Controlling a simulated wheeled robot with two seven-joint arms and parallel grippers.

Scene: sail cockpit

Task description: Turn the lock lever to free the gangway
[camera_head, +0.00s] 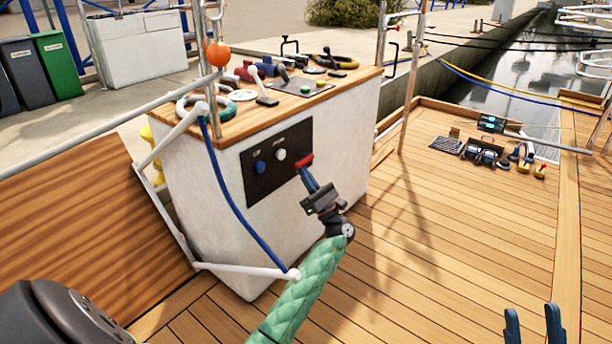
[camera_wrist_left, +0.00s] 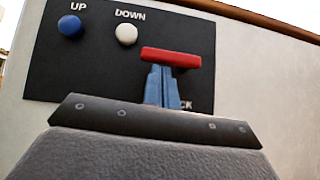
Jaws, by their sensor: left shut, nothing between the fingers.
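The red lock lever (camera_head: 304,161) lies roughly horizontal on a black control panel (camera_head: 262,183) on the white cabinet's side. In the left wrist view the red lever (camera_wrist_left: 171,58) shows just above my left gripper's blue fingertips (camera_wrist_left: 162,72). The label below it is mostly covered; only "CK" shows. My left gripper (camera_head: 308,176) is shut and empty, its tips at the lever's underside or just in front of it; I cannot tell if they touch. My right gripper (camera_head: 533,325) is at the bottom right, fingers apart, far from the panel.
Beside the lever are a blue UP button (camera_wrist_left: 70,26) and a white DOWN button (camera_wrist_left: 126,34). Tools and rope lie on the wooden cabinet top (camera_head: 232,128). A brown wooden board (camera_head: 80,235) with white rails is at left.

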